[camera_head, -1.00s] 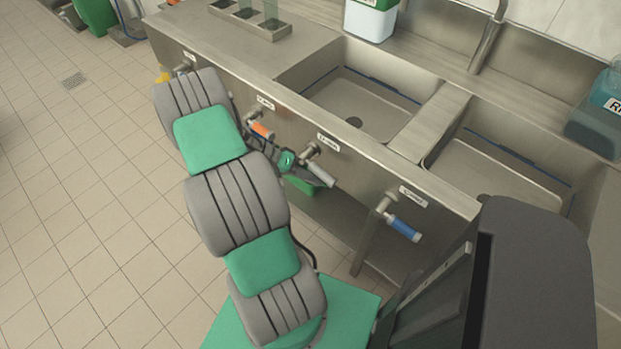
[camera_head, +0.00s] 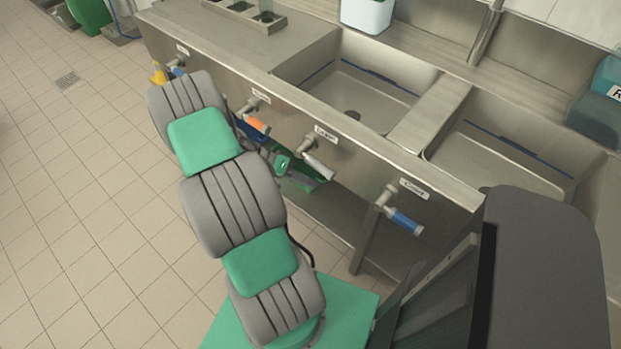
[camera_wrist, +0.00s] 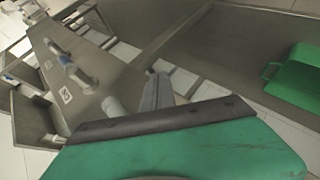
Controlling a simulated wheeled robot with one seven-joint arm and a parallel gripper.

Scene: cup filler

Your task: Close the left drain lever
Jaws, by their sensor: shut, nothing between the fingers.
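Several levers with labels line the sink's front panel; I cannot read the label text for certain. The grey-handled lever (camera_head: 318,165) below the left basin appears to be the left drain lever. Its handle slants down to the right, and its end also shows in the wrist view (camera_wrist: 112,105). My gripper (camera_wrist: 157,92) is shut and empty, with its fingertips beside that handle. In the head view, my gripper (camera_head: 304,179) is just below and left of the handle, partly hidden by my arm. I cannot tell whether they touch.
An orange-handled lever (camera_head: 256,125) is to the left and a blue-handled lever (camera_head: 406,221) to the right. A yellow and blue lever sits at the far left. A green bin (camera_wrist: 298,78) stands under the counter. Tiled floor (camera_head: 70,230) at the left is clear.

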